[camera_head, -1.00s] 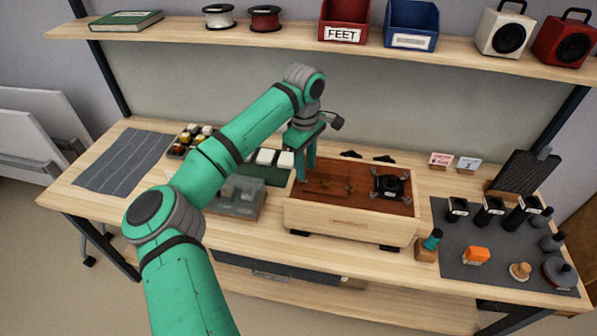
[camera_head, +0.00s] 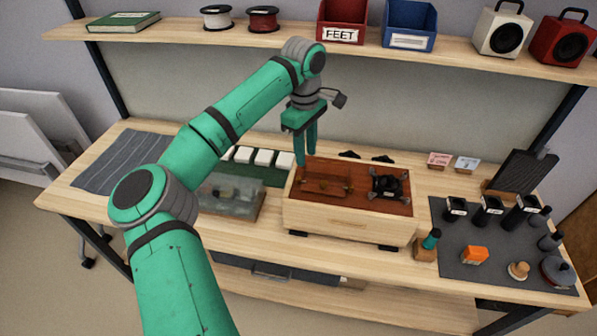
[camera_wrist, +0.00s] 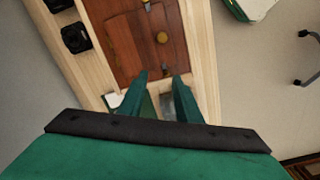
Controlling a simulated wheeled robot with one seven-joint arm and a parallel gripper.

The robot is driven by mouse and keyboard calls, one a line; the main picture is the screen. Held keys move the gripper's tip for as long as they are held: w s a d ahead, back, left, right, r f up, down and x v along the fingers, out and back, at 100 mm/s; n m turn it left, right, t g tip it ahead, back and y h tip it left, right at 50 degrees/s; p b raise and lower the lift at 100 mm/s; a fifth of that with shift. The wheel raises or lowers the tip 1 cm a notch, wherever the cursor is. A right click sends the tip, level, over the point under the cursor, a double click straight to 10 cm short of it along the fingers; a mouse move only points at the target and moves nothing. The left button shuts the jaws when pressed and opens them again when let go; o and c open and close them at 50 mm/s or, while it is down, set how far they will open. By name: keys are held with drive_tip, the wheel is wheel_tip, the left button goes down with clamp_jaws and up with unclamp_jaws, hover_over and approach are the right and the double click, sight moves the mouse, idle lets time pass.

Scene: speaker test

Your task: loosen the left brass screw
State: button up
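A wooden box (camera_head: 345,222) with a red-brown top panel (camera_head: 345,203) stands on the bench. Small brass fittings show on the panel's left half in the head view, too small to tell apart. In the wrist view, a brass piece (camera_wrist: 166,70) lies nearest the fingers, a round brass one (camera_wrist: 162,38) is farther up, and another (camera_wrist: 147,5) is at the top edge. The nearest piece appears to be the left screw. My gripper (camera_head: 306,167) points down over the box's left end. Its fingers (camera_wrist: 158,82) are apart and empty, short of the nearest piece.
A black part (camera_head: 389,184) is mounted on the panel's right half. A clear bin (camera_head: 230,195) and a green mat with white blocks (camera_head: 265,158) lie left of the box. A teal-handled tool (camera_head: 431,239) stands at its front right. A shelf (camera_head: 290,38) runs above.

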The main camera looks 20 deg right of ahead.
drive_tip(key=shift+r, duration=2.3)
wheel_tip(320, 180, up, 11)
drive_tip(key=shift+a, duration=0.2)
drive_tip(key=shift+f, duration=0.15)
drive_tip(key=m, duration=0.9)
hover_over(299, 178)
wheel_tip(299, 178, down, 13)
wheel_tip(299, 178, down, 10)
drive_tip(key=shift+f, duration=0.15)
drive_tip(key=shift+c, duration=0.3)
clamp_jaws()
